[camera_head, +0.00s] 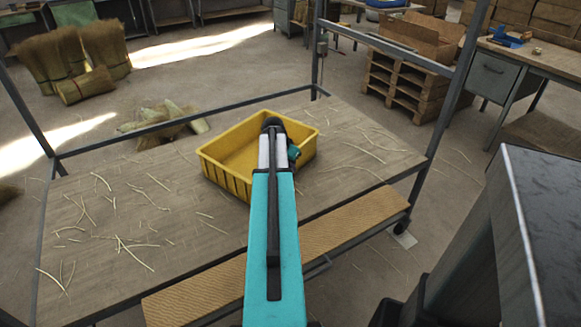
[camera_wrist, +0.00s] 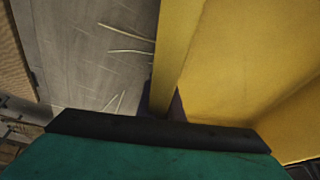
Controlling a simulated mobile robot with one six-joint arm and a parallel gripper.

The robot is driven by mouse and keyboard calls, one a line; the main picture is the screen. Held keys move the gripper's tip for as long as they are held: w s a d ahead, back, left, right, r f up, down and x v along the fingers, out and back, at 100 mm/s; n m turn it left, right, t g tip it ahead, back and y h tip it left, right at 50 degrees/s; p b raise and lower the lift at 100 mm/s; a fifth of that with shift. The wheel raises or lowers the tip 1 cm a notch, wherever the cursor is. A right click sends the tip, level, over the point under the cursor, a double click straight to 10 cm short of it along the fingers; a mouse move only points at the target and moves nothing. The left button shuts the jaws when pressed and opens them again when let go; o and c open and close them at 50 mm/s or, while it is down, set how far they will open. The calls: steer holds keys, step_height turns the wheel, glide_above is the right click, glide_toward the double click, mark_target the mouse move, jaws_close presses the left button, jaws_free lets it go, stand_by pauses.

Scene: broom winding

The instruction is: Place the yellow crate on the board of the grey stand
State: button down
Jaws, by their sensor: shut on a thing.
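The yellow crate (camera_head: 226,176) is an open, empty-looking box over the back middle of the board (camera_head: 150,215) of the grey stand (camera_head: 440,115). It looks upright; I cannot tell whether its base touches the board. My gripper (camera_head: 292,154) is at the crate's near right side, partly hidden behind my own arm. In the wrist view my gripper (camera_wrist: 163,108) is shut on the crate's rim, with the yellow wall (camera_wrist: 178,50) running up between the jaws. The crate's inside fills the right of that view, and the board shows at left.
Loose straws (camera_head: 125,245) lie scattered over the board. A tan ledge (camera_head: 325,230) runs along the stand's front. Corner posts rise at the stand's sides. Straw bundles (camera_head: 75,65) stand on the floor behind left; pallets (camera_head: 405,85) and a desk (camera_head: 500,75) are at right.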

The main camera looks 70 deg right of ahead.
steer(key=c, duration=1.9)
jaws_free()
steer(key=shift+f, duration=0.1)
steer(key=v, duration=1.2)
steer(key=shift+r, duration=0.2)
